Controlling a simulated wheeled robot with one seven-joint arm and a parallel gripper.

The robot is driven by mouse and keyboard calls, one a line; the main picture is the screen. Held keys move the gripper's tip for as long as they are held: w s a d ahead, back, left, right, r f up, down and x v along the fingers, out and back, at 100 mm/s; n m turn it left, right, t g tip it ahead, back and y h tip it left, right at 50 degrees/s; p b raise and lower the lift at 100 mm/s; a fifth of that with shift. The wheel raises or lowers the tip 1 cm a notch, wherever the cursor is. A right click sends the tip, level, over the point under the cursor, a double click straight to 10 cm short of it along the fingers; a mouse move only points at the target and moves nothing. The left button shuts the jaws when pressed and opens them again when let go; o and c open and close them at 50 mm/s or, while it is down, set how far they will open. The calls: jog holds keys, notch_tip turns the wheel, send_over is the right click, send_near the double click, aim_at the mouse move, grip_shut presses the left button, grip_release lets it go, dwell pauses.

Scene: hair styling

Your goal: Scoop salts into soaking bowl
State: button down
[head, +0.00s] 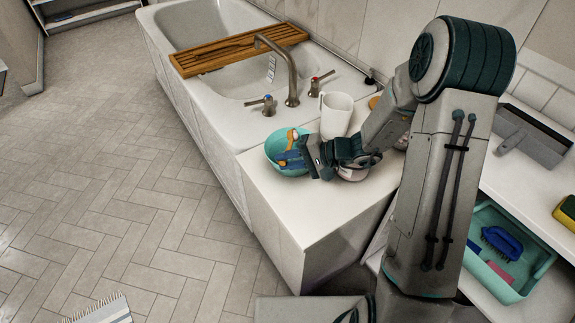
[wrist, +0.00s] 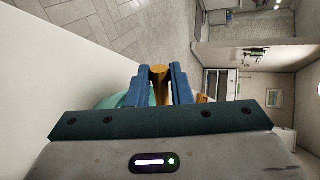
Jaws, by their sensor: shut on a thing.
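The teal soaking bowl (head: 272,154) sits on the white counter near the tub's corner. My gripper (head: 289,157) is at the bowl, its blue fingers overlapping the bowl's opening. It is shut on a wooden scoop (head: 293,135), whose tan part shows above the fingers. In the wrist view the scoop's handle (wrist: 160,76) stands between the two fingertips, and part of the bowl (wrist: 113,101) shows behind the left finger. Whether the scoop holds salts cannot be seen. A pale round container (head: 352,174) shows partly under my wrist; its contents are hidden.
A white mug (head: 336,112) stands close behind my gripper. The tub's faucet (head: 291,85) and a wooden bath tray (head: 235,50) lie beyond. A teal bin with brushes (head: 545,262) is on the right shelf. The counter's front part (head: 310,215) is clear.

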jog(key=shift+s+d+f+m+t+y+b, duration=0.2)
jog(key=shift+y+b, duration=0.45)
jog(key=shift+b, duration=1)
jog(key=shift+w+a+f+t+y+b, duration=0.3)
jog(key=shift+y+b, duration=0.4)
jog(key=shift+b, duration=1)
jog(key=shift+s+d+f+m+t+y+b, duration=0.2)
jog(key=shift+y+b, duration=0.45)
jog(key=shift+b, duration=1)
jog(key=shift+r+t+y+b, duration=0.2)
jog(key=shift+t+y+b, duration=0.3)
jog(key=shift+b, duration=0.45)
jog(key=shift+r, duration=0.2)
notch_tip(320, 180, up, 5)
jog(key=p, duration=0.3)
jog(key=shift+f, duration=0.15)
